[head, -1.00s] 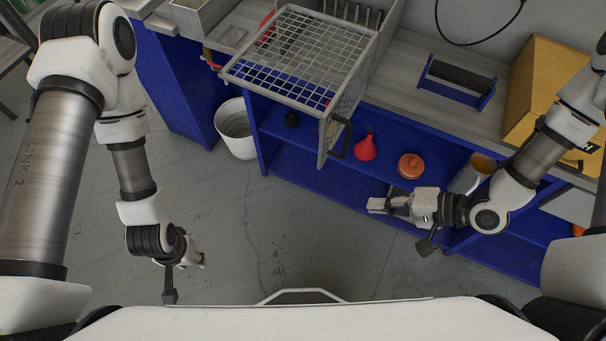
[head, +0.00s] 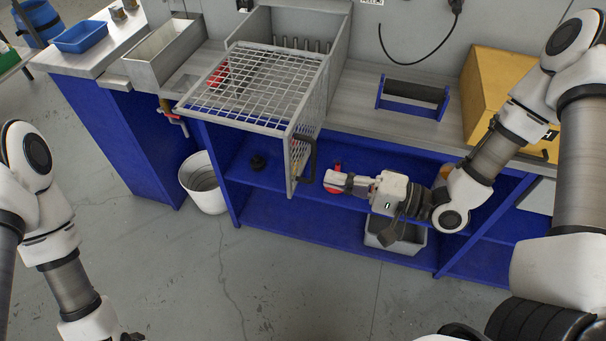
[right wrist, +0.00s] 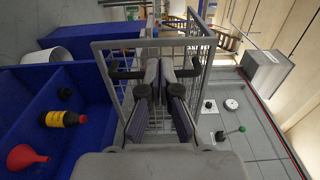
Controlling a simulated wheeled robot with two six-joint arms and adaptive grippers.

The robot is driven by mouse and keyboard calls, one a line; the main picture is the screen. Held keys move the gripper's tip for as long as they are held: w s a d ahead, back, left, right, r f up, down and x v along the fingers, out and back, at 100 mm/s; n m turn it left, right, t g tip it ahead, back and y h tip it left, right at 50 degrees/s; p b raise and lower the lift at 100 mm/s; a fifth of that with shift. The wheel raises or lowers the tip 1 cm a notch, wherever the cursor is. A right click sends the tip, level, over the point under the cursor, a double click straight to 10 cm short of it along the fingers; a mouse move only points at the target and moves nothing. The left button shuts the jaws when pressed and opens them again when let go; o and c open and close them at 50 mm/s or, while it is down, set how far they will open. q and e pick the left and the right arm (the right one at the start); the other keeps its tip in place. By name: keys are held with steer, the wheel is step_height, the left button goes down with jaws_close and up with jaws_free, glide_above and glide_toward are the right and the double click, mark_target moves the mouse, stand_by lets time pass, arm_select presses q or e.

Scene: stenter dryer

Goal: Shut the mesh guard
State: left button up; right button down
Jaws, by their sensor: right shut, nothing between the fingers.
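The mesh guard (head: 255,88) is a grey wire-mesh frame on the bench, jutting out past the front edge. Its narrow end panel (head: 299,150) drops down on the right and carries a black handle (head: 313,158). My right gripper (head: 333,182) is shut and empty, just right of the handle and apart from it in the head view. In the right wrist view its fingers (right wrist: 163,100) point at the guard's mesh (right wrist: 120,60) and cover the middle of the handle.
A grey housing with several rods (head: 338,35) stands behind the guard. A blue bracket (head: 412,97) and yellow box (head: 490,85) are on the bench to the right. Below are blue shelves (head: 270,205), a grey bin (head: 395,238) and a white bucket (head: 204,183). The front floor is clear.

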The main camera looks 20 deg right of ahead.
mark_target(290, 168)
steer(key=x, duration=0.7)
steer(key=shift+p, duration=0.35)
